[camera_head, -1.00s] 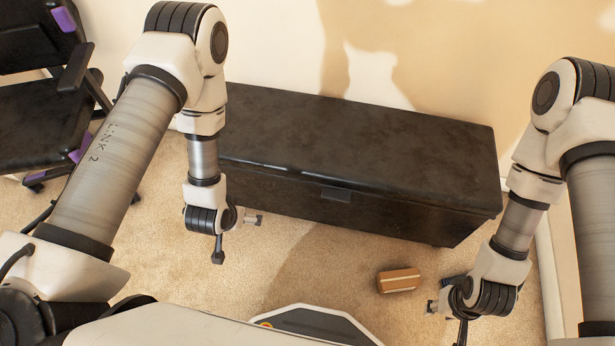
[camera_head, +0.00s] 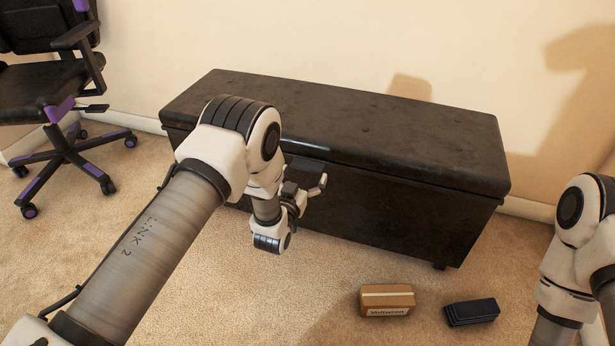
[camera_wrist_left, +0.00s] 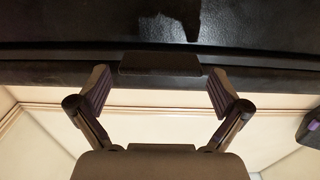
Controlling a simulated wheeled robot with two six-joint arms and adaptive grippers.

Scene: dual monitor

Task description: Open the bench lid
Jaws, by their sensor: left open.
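The black bench (camera_head: 400,200) stands against the wall, and its padded lid (camera_head: 330,105) looks closed. A small dark tab (camera_head: 305,163) sticks out at the front edge of the lid, partly hidden by my left arm. My left gripper (camera_head: 314,186) is just in front of the bench at this tab. In the left wrist view the tab (camera_wrist_left: 160,64) lies between the tips of the open left gripper (camera_wrist_left: 158,78), with a gap to either finger. Only upper links of my right arm show at the right edge; its gripper is out of frame.
A cardboard box (camera_head: 387,300) and a small black object (camera_head: 471,312) lie on the carpet in front of the bench's right part. A black and purple office chair (camera_head: 50,100) stands at the left. The wall is close behind the bench.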

